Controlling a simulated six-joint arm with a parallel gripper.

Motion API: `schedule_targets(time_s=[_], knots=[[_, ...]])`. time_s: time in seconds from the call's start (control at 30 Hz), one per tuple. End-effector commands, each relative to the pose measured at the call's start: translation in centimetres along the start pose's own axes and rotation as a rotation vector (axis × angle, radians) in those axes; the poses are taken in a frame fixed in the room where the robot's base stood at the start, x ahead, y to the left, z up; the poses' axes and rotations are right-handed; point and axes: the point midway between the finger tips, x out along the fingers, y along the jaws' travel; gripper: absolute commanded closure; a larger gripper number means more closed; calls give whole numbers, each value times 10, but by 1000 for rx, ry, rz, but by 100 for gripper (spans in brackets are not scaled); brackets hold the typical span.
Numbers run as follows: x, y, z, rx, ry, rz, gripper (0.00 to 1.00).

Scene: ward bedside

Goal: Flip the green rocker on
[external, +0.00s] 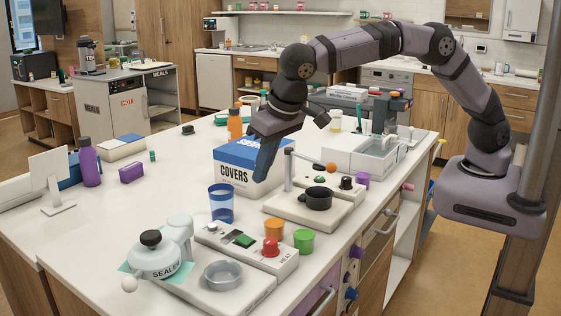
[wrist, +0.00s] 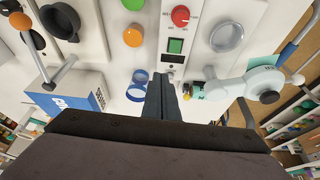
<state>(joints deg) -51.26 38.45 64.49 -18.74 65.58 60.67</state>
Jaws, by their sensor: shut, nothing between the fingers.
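The green rocker (external: 243,240) sits on a white control panel (external: 212,237) beside a red dial (external: 271,247). In the wrist view the rocker (wrist: 175,46) lies just beyond my fingertips, slightly to the right, in a dark surround. Its tilt is too small to read. My gripper (external: 261,178) is shut and empty, pointing down in front of the COVERS box and behind the blue cup, apart from the rocker. In the wrist view my closed fingers (wrist: 161,76) point toward the panel.
The blue cup (external: 221,203) stands between my gripper and the panel. The COVERS box (external: 243,160) is close behind. Orange (external: 274,230) and green (external: 304,240) cups stand beside the panel. A kettle-like SEALED pot (external: 155,260) and a metal dish (external: 222,275) are nearby.

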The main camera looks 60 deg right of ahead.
Motion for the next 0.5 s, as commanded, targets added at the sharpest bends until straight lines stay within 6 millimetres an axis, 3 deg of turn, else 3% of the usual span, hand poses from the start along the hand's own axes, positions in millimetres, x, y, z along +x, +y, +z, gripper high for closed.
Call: schedule_targets(time_s=[0.17, 0.23, 0.27, 0.4, 0.5], knots=[[-5, 58, -62, 136, 12, 37, 100], [-3, 94, -83, 200, 8, 69, 100], [-1, 112, -90, 226, 1, 89, 100], [13, 217, -123, 261, 44, 258, 100], [22, 267, -152, 192, 148, 325, 100]])
